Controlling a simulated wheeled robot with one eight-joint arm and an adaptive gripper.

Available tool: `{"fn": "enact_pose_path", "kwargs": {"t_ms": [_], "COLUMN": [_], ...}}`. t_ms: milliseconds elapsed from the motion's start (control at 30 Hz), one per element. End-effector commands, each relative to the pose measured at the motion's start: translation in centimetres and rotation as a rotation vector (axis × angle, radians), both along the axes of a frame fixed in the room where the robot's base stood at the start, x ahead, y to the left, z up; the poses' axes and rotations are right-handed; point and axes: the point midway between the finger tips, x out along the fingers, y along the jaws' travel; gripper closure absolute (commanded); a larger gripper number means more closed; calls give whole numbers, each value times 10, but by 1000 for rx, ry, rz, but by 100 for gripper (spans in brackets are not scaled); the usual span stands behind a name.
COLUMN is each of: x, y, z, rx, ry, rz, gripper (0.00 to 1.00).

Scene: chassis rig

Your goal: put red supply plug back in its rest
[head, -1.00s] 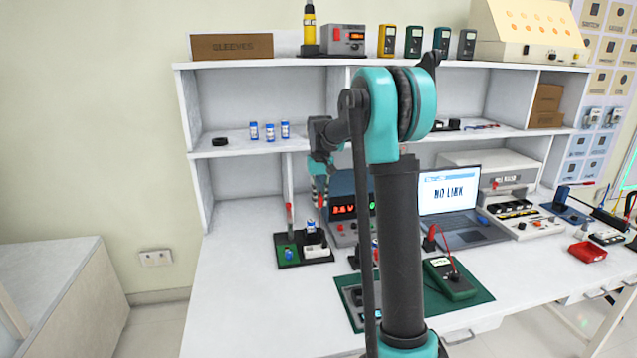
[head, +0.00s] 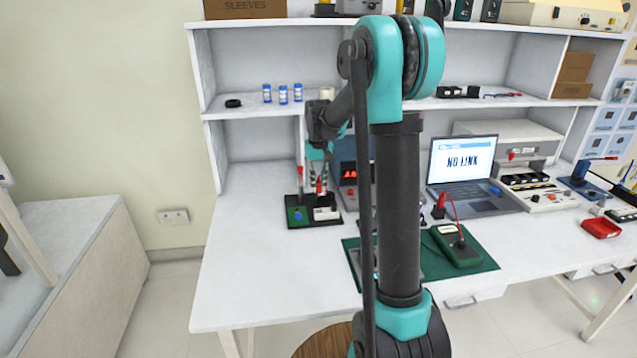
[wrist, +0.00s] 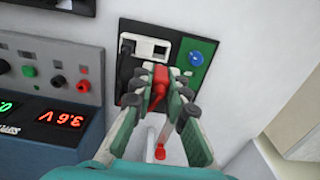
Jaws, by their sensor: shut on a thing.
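My gripper (wrist: 160,92) is shut on the red supply plug (wrist: 161,76). In the wrist view the plug lies between the fingertips, over the near part of a small black board (wrist: 185,25). The board carries a white socket block (wrist: 152,47) and a green patch with a blue knob (wrist: 195,58). In the head view my gripper (head: 319,176) is above the board (head: 292,224), with the red plug (head: 319,187) below the fingers. I cannot tell whether the plug touches the board or which part is its rest.
A power supply (wrist: 45,75) reading 3.6 V stands beside the board. A second red-tipped piece (head: 300,172) stands upright at the board. A green mat (head: 480,262) with a meter (head: 456,246) and a laptop (head: 463,163) are to the right. The bench's left front is clear.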

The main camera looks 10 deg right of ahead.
Motion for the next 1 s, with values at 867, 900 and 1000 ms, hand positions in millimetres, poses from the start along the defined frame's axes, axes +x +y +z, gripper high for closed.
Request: {"fn": "enact_pose_path", "kwargs": {"t_ms": [867,900,1000], "x": [0,0,0], "y": [0,0,0], "z": [-51,-51,-51], "rx": [0,0,0], "ry": [0,0,0], "rz": [0,0,0], "gripper": [100,100,100]}}
